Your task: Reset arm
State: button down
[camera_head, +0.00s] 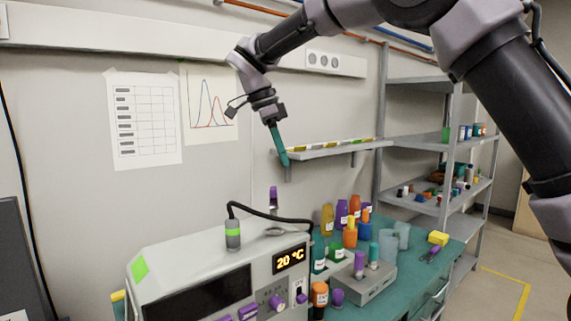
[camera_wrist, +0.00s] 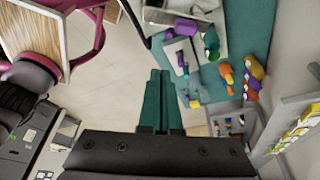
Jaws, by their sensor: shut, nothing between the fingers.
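My gripper (camera_head: 285,160) is raised above the bench in the head view, in front of the grey wall and close to the left end of the small wall shelf (camera_head: 335,149). Its two teal fingers point down, and I cannot tell whether they touch the shelf. In the wrist view the fingers of my gripper (camera_wrist: 160,75) lie together with nothing between them. My arm (camera_head: 280,40) reaches in from the upper right.
A grey device (camera_head: 190,260) showing 20 °C stands on the teal bench (camera_head: 400,278). Several coloured bottles and a grey block (camera_head: 362,286) with tubes are right of it. A metal shelf rack (camera_head: 430,148) stands behind. Open floor (camera_head: 500,290) shows at right.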

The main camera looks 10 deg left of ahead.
jog(key=w+d+r+n+y, duration=0.15)
jog(key=d+r, duration=0.25)
jog(key=d, duration=0.9)
jog(key=d+r+n+y, duration=0.3)
jog(key=d, duration=1)
jog(key=s+d+f+n+t, duration=0.2)
jog(key=s+d+t, duration=0.1)
jog(key=s+d, duration=0.3)
jog(key=s+d+f+n+t+y, duration=0.1)
jog(key=s+d+f+n+t, duration=0.1)
jog(key=s+d, duration=0.5)
jog(key=d+n, duration=0.1)
jog(key=d, duration=0.2)
jog(key=shift+s+d+t, duration=0.15)
jog(key=shift+s+t, duration=0.05)
jog(key=shift+t, duration=0.2)
